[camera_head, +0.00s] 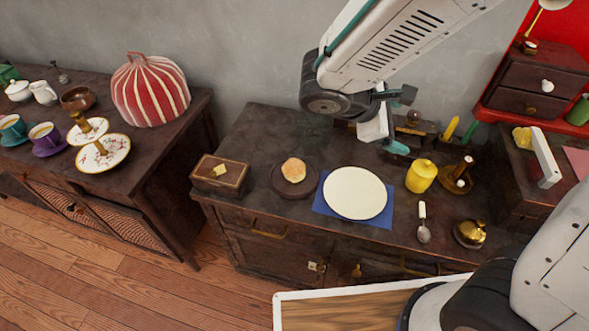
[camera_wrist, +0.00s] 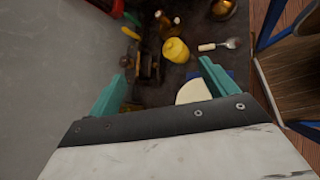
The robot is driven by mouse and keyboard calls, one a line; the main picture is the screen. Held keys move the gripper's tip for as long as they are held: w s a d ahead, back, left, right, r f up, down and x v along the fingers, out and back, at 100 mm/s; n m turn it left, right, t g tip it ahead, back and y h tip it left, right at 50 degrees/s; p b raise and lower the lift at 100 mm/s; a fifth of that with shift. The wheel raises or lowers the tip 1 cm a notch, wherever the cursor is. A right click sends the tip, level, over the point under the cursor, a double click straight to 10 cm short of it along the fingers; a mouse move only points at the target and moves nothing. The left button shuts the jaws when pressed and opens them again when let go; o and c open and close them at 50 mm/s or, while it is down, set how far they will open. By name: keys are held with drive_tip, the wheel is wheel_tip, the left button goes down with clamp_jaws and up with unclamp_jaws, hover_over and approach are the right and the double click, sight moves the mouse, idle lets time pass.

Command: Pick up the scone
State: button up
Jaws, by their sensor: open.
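The scone (camera_head: 294,170) is a round golden bun on a small dark round plate (camera_head: 280,188) on the dark cabinet, left of the white plate. My gripper (camera_head: 396,120) is open and empty, in the air toward the back of the cabinet, to the right of the scone and above it. In the wrist view its two teal fingers (camera_wrist: 160,88) stand wide apart. The scone is not visible in the wrist view.
A white plate (camera_head: 355,193) lies on a blue napkin (camera_head: 322,206). A wooden box (camera_head: 219,174) stands left of the scone. A yellow jar (camera_head: 421,176), a spoon (camera_head: 423,222) and a brass bell (camera_head: 469,233) are to the right. A striped tea cosy (camera_head: 150,90) sits on the left cabinet.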

drive_tip(key=w+a+f+n+t, duration=0.6)
drive_tip(key=a+f+n, duration=0.3)
drive_tip(key=a, duration=0.2)
drive_tip(key=n+t+y, duration=0.4)
drive_tip(key=n+y, duration=0.1)
drive_tip(key=n, duration=0.5)
approach(294, 169)
drive_tip(key=x, duration=0.2)
drive_tip(key=a+x, duration=0.1)
drive_tip(key=x, duration=0.1)
drive_tip(key=shift+w, duration=0.25)
drive_tip(key=shift+w+f, duration=0.1)
drive_tip(key=shift+f, duration=0.3)
drive_tip(key=x, duration=0.7)
drive_tip(key=shift+d+f, duration=0.25)
drive_tip(key=shift+d, duration=0.05)
drive_tip(key=c, duration=1.1)
